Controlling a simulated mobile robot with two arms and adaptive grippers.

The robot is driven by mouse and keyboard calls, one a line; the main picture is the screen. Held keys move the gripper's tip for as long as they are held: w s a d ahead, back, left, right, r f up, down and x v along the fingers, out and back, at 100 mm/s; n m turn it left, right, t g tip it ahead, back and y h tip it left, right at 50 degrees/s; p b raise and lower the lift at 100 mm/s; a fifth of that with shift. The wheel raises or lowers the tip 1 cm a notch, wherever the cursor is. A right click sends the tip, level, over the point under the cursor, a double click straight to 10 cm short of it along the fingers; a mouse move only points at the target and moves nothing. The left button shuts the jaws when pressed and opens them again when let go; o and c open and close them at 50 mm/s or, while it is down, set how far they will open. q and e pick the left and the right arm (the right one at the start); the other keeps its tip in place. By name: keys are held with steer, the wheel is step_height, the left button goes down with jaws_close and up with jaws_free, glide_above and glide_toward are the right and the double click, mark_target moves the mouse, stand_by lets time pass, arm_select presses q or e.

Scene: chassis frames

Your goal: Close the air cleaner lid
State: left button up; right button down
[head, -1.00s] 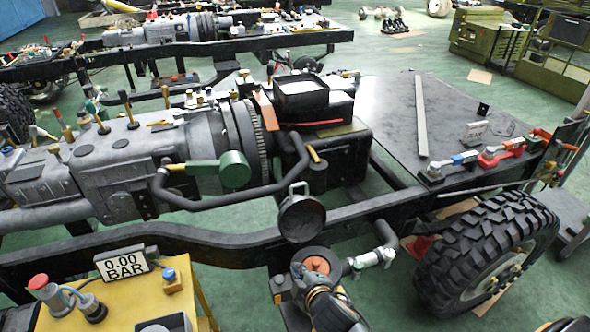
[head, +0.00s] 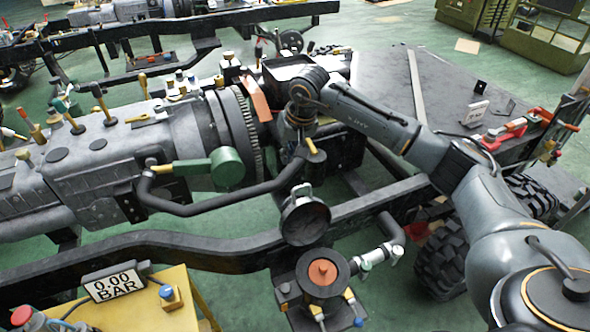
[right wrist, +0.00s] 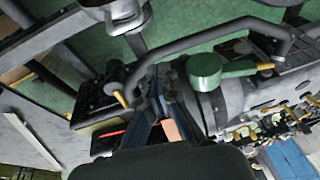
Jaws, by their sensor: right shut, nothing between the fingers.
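The air cleaner is a dark round canister (head: 344,284) on the near side of the chassis rail in the head view. An orange-red filter element (head: 322,272) shows in its open top. Its round dark lid (head: 306,221) stands up open behind the canister, tilted up from the opening. My right gripper (head: 293,158) points down beyond the lid, near the black hose, and is apart from the lid. Its narrow fingers also show in the right wrist view (right wrist: 155,80), shut and empty. My left gripper is out of view.
A black bent hose (head: 225,207) and a green cylinder (head: 227,168) lie left of my right gripper. A chassis rail (head: 180,243) runs behind the canister. A yellow stand with a pressure display (head: 115,284) is at lower left. A tyre (head: 450,262) is at right.

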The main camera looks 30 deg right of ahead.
steer(key=shift+h, duration=0.6)
steer(key=d+f+p, duration=0.1)
steer(key=f+p, duration=0.1)
steer(key=s+f+p, duration=0.1)
steer(key=f, duration=0.2)
steer(key=d+f+p, duration=0.1)
steer(key=f+p, duration=0.1)
steer(key=f, duration=0.1)
steer(key=shift+s+d+p, duration=0.25)
steer(key=shift+d+p, duration=0.1)
steer(key=shift+w, duration=0.1)
steer(key=shift+f, duration=0.1)
